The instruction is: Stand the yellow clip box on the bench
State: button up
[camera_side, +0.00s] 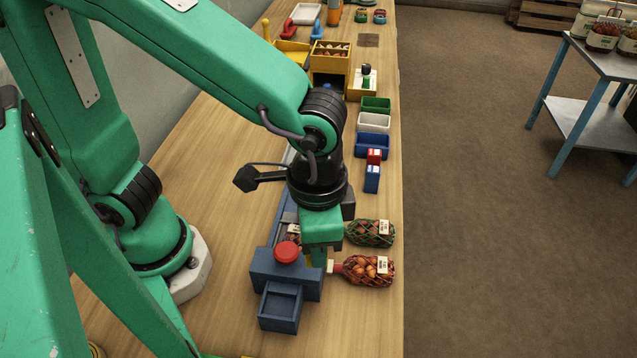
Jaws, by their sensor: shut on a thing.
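My gripper (320,250) points down over the bench (222,190), just right of a blue machine with a red button (287,252). It is shut on a small yellowish thing, which I take for the yellow clip box (318,258). Only a sliver of it shows below the green gripper body, so its tilt and whether it touches the bench cannot be told.
Two filled net sacks, one green (370,233) and one red (366,271), lie close to the right of my gripper. A blue drawer (280,308) juts toward the front. Green, white and blue trays (373,122) stand behind the clip boxes. Bare bench lies left of the machine.

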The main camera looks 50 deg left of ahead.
jog(key=w+a+f+n, duration=0.1)
jog(key=w+a+n, duration=0.15)
jog(key=w, duration=0.45)
jog(key=w+a+f+n, duration=0.15)
jog(key=w+n, duration=0.25)
jog(key=w, duration=0.4)
jog(key=shift+m, duration=0.25)
jog(key=w+a+f, duration=0.3)
jog(key=w+a, duration=0.1)
jog(key=w+a+f, duration=0.3)
jog(key=f, duration=0.1)
jog(key=shift+w+a+f, duration=0.2)
jog(key=shift+w+a, duration=0.15)
jog(key=shift+w, duration=0.05)
jog(key=shift+f, duration=2)
jog(key=shift+f, duration=0.15)
jog(key=o, duration=1)
